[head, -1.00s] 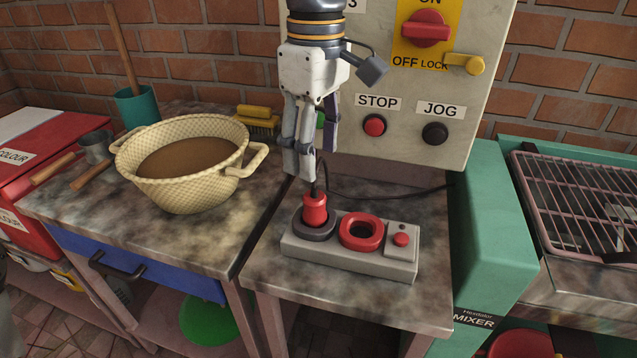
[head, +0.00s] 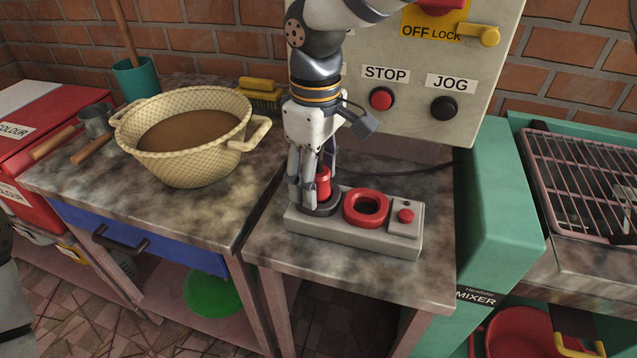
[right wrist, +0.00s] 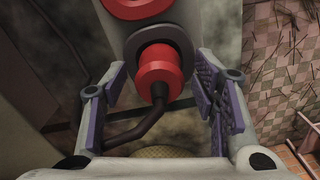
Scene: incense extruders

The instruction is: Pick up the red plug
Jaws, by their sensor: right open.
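The red plug (head: 323,184) stands upright in the dark round socket at the left end of the grey socket block (head: 352,238). Its dark cable leaves from the top. My right gripper (head: 312,200) points down over the plug, with its fingers around it. In the right wrist view the red plug (right wrist: 160,68) lies between the two purple-padded fingers of the right gripper (right wrist: 162,92), which are apart and show gaps to it. The right gripper is open. My left gripper is not in view.
The block also has a red ring socket (head: 366,207) and a red button (head: 406,216). A control panel (head: 415,115) stands behind. A woven basket (head: 190,160) stands left, and a green mixer (head: 490,190) right. The table front is bare.

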